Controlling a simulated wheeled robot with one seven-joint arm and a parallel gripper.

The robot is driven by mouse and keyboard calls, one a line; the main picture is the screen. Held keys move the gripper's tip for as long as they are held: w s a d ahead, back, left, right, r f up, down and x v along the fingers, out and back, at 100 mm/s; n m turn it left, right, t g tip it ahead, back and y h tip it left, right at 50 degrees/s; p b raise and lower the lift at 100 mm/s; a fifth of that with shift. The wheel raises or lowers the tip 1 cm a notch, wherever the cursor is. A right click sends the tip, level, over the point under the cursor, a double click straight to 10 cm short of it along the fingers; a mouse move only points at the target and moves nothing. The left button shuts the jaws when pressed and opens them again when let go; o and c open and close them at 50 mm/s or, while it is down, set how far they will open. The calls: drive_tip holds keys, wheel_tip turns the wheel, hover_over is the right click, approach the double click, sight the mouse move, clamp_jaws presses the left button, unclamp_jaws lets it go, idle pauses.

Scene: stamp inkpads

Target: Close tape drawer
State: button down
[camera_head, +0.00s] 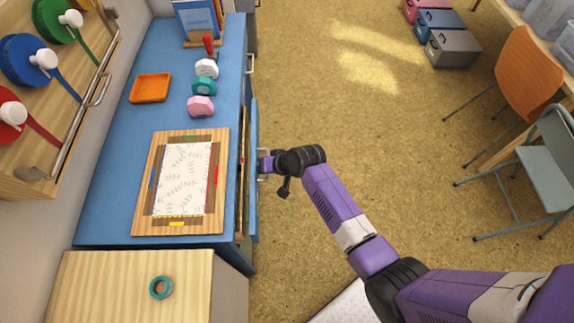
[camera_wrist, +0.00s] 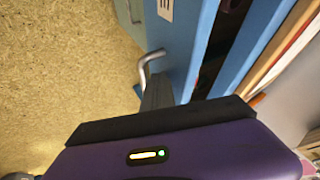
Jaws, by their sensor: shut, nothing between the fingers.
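A blue drawer front (camera_head: 253,215) stands slightly out from the right side of the blue cabinet (camera_head: 236,60), leaving a narrow gap. In the wrist view the drawer front (camera_wrist: 186,45) has a bent metal handle (camera_wrist: 148,62) and a partly cut-off white label; a dark gap separates it from the cabinet (camera_wrist: 255,45). I cannot read whether it is the tape drawer. My gripper (camera_head: 263,165) is shut and empty, its tips at the outer face of the drawer front beside the handle. The fingers (camera_wrist: 157,92) show dark in the wrist view; whether they touch is unclear.
On the cabinet top lie a framed board (camera_head: 180,186), an orange tray (camera_head: 150,88) and several stamps (camera_head: 202,105). A teal tape roll (camera_head: 160,287) lies on a wooden surface in front. Open floor (camera_head: 370,120) is to the right; chairs stand farther right.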

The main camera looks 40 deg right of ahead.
sight(243, 169)
drive_tip(key=w+a, duration=0.1)
drive_tip(key=a, duration=0.1)
drive_tip(key=w+a, duration=0.2)
drive_tip(key=a, duration=0.1)
drive_tip(key=shift+w, duration=0.2)
drive_tip(key=shift+w+a+b, duration=0.15)
drive_tip(key=shift+a+b, duration=0.15)
